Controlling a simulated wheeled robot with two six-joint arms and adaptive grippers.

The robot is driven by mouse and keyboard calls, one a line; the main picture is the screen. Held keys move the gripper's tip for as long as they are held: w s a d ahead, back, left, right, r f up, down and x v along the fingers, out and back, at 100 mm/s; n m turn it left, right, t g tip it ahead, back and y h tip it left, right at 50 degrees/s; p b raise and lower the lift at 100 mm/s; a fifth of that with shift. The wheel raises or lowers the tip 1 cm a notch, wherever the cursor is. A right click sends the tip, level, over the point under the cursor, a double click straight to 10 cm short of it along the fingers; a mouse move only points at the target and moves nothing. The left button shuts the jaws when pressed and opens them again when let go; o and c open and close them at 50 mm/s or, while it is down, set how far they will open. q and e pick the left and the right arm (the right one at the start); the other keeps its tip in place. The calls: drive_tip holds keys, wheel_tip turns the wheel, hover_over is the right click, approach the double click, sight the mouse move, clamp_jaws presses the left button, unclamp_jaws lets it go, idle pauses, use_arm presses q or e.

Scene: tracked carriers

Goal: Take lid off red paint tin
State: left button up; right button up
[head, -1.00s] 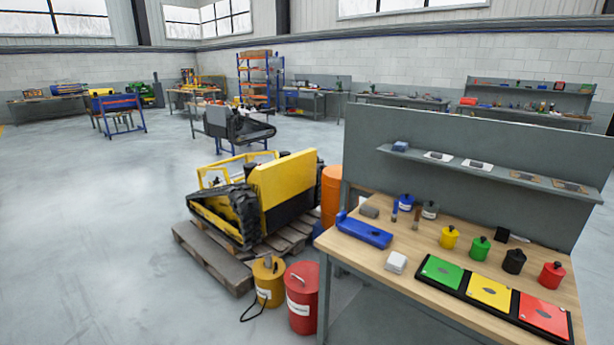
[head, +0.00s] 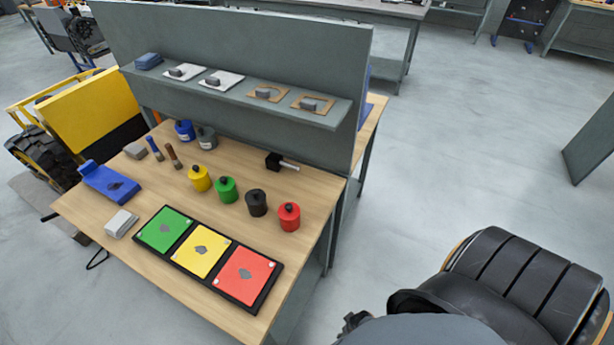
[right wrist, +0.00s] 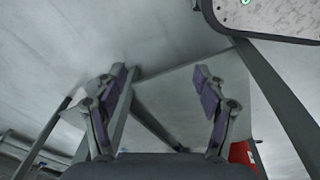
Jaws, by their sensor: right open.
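The red paint tin (head: 289,217) stands upright on the wooden workbench, at the right end of a row of tins, with a dark knob on its lid. The lid is on the tin. My right gripper (right wrist: 163,78) shows in the right wrist view with its two fingers spread wide and nothing between them. It points at the grey floor and bench legs, away from the tin. The red tin cannot be made out for certain in the right wrist view. My left gripper is not in view.
Black (head: 256,202), green (head: 226,189) and yellow (head: 200,178) tins stand left of the red one. A tray of coloured panels (head: 262,298) lies in front. A grey back panel with a shelf (head: 240,103) rises behind.

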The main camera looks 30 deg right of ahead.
drive_tip(key=shift+o, duration=0.6)
drive_tip(key=w+r+p, duration=0.2)
drive_tip(key=w+r, duration=0.4)
drive_tip(key=r, duration=0.4)
drive_tip(key=shift+w+a, duration=0.2)
use_arm(q)
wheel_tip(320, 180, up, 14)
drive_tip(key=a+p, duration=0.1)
drive_tip(key=p, duration=0.9)
use_arm(e)
wheel_tip(320, 180, up, 44)
drive_tip(key=m+g, duration=0.2)
drive_tip(key=m, duration=1.9)
hover_over(287, 207)
drive_tip(key=shift+y, duration=0.4)
wheel_tip(287, 207, down, 6)
drive_tip(key=b, duration=0.6)
drive_tip(key=shift+r, duration=0.15)
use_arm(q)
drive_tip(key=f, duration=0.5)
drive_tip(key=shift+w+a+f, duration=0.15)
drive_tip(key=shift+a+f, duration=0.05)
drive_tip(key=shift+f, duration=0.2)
